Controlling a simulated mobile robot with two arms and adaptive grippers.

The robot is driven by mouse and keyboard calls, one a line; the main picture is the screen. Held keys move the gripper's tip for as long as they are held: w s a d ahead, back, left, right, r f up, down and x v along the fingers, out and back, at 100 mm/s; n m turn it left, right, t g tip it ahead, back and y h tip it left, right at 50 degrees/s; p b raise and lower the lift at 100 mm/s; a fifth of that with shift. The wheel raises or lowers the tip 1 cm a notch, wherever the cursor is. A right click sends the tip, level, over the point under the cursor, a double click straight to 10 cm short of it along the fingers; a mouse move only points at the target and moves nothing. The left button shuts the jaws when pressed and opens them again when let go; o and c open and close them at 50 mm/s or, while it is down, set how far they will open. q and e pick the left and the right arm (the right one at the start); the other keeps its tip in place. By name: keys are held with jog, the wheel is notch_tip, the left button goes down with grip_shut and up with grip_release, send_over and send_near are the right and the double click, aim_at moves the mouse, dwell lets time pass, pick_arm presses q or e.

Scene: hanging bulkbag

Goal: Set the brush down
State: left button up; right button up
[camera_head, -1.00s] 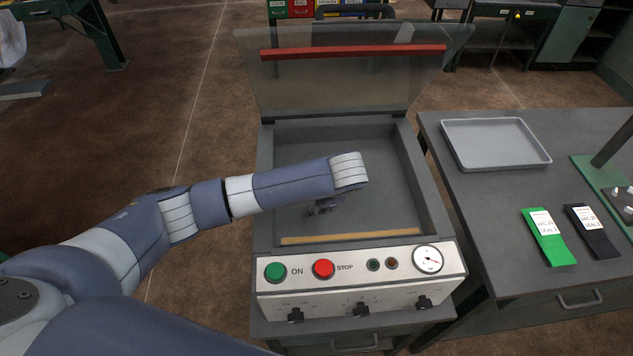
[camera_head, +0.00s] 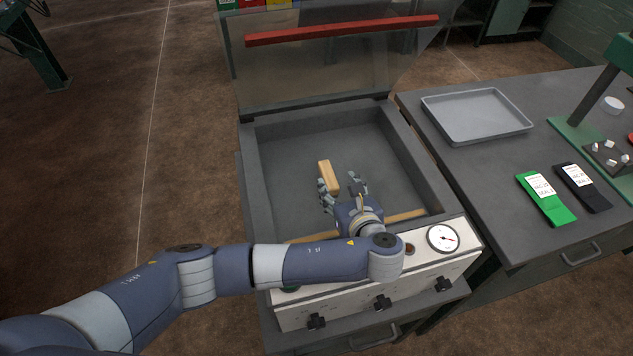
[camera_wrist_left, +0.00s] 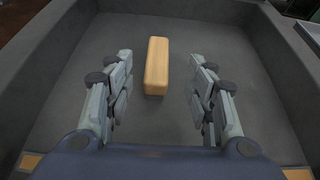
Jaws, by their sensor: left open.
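The brush (camera_head: 329,177) shows as a plain tan wooden block inside the grey chamber (camera_head: 300,140) of the machine; no bristles show. It appears to rest on the chamber floor. My left gripper (camera_head: 342,186) is inside the chamber at the near end of the brush, with its fingers spread. In the left wrist view the brush (camera_wrist_left: 157,66) lies lengthwise between the open fingers (camera_wrist_left: 161,80), with a clear gap on each side. My right gripper is not in view.
The clear lid with a red bar (camera_head: 340,32) stands raised behind the chamber. A tan strip (camera_head: 405,216) runs along its near edge, above the control panel with a gauge (camera_head: 442,238). A grey tray (camera_head: 476,115) and green and black pouches (camera_head: 546,198) lie on the right table.

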aim_at(327, 170)
pick_arm(q)
jog(key=shift+w+d+f, duration=0.1)
jog(key=b+x, duration=0.4)
jog(key=b, duration=0.1)
jog(key=shift+w+f, duration=0.25)
jog(key=shift+w+a, duration=0.2)
jog(key=shift+w, duration=0.2)
jog(key=b+x, duration=0.1)
jog(key=b, duration=0.1)
jog(key=b+x, duration=0.2)
jog(key=shift+w+a+f+b, duration=0.1)
jog(key=shift+w+a+b, duration=0.1)
jog(key=shift+a+b, duration=0.2)
jog(key=shift+w+a+b, duration=0.15)
jog(key=shift+w+b, duration=0.45)
grip_shut()
